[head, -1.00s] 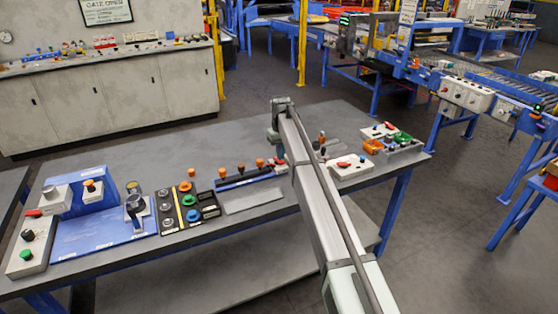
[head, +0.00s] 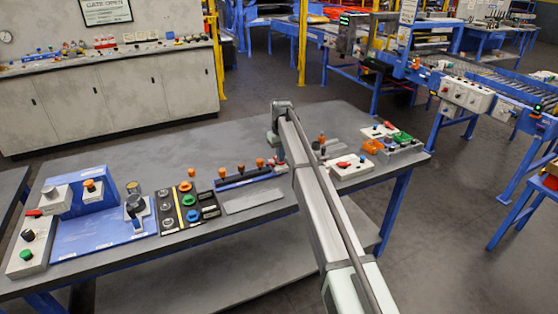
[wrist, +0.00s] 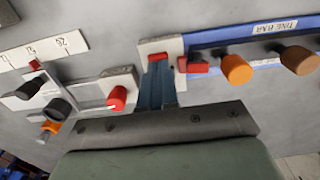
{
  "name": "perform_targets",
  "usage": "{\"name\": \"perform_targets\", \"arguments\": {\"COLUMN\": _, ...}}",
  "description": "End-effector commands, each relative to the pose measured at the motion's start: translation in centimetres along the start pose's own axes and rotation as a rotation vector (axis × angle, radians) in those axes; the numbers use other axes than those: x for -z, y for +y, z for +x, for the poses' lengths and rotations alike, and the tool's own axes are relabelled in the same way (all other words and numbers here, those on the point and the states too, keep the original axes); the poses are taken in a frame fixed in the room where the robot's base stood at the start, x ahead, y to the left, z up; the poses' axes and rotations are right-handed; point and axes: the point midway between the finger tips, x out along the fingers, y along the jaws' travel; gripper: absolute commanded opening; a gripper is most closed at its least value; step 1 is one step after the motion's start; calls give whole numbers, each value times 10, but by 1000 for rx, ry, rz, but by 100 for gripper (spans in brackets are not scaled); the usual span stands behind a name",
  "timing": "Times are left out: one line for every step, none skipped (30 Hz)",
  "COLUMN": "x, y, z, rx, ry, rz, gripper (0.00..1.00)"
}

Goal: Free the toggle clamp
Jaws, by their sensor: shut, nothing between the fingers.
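In the wrist view, my gripper (wrist: 159,72) is shut and empty, its two blue-grey fingers together. Its tips are over a pale base plate (wrist: 174,45) at the left end of the blue tine bar (wrist: 228,37). A red piece shows at the fingertips and a red block (wrist: 195,67) sits just right of them; these look like parts of the toggle clamp (wrist: 183,64). The fingers partly cover it, so I cannot tell its lever position or whether they touch.
A red knob (wrist: 117,98) on a grey block stands close left of the fingers. Orange (wrist: 237,69) and brown (wrist: 299,60) knobs stand along the tine bar. A black-handled slide (wrist: 57,108) lies at left. The bench (head: 150,150) has free surface behind its fixtures.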

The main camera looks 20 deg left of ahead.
Motion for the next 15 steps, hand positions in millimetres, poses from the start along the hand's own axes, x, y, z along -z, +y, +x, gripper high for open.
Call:
{"name": "perform_targets", "arguments": {"x": 0, "y": 0, "z": 1, "rx": 0, "ry": 0, "rz": 0, "gripper": 0}}
{"name": "perform_targets", "arguments": {"x": 0, "y": 0, "z": 1, "rx": 0, "ry": 0, "rz": 0, "gripper": 0}}
{"name": "perform_targets", "arguments": {"x": 0, "y": 0, "z": 2, "rx": 0, "ry": 0, "rz": 0, "gripper": 0}}
{"name": "perform_targets", "arguments": {"x": 0, "y": 0, "z": 2, "rx": 0, "ry": 0, "rz": 0, "gripper": 0}}
{"name": "perform_targets", "arguments": {"x": 0, "y": 0, "z": 3, "rx": 0, "ry": 0, "rz": 0, "gripper": 0}}
{"name": "perform_targets", "arguments": {"x": 0, "y": 0, "z": 3, "rx": 0, "ry": 0, "rz": 0, "gripper": 0}}
{"name": "perform_targets", "arguments": {"x": 0, "y": 0, "z": 4, "rx": 0, "ry": 0, "rz": 0, "gripper": 0}}
{"name": "perform_targets", "arguments": {"x": 0, "y": 0, "z": 4, "rx": 0, "ry": 0, "rz": 0, "gripper": 0}}
{"name": "perform_targets", "arguments": {"x": 0, "y": 0, "z": 4, "rx": 0, "ry": 0, "rz": 0, "gripper": 0}}
{"name": "perform_targets", "arguments": {"x": 0, "y": 0, "z": 5, "rx": 0, "ry": 0, "rz": 0, "gripper": 0}}
{"name": "perform_targets", "arguments": {"x": 0, "y": 0, "z": 5, "rx": 0, "ry": 0, "rz": 0, "gripper": 0}}
{"name": "perform_targets", "arguments": {"x": 0, "y": 0, "z": 6, "rx": 0, "ry": 0, "rz": 0, "gripper": 0}}
{"name": "perform_targets", "arguments": {"x": 0, "y": 0, "z": 6, "rx": 0, "ry": 0, "rz": 0, "gripper": 0}}
{"name": "perform_targets", "arguments": {"x": 0, "y": 0, "z": 6, "rx": 0, "ry": 0, "rz": 0, "gripper": 0}}
{"name": "perform_targets", "arguments": {"x": 0, "y": 0, "z": 7, "rx": 0, "ry": 0, "rz": 0, "gripper": 0}}
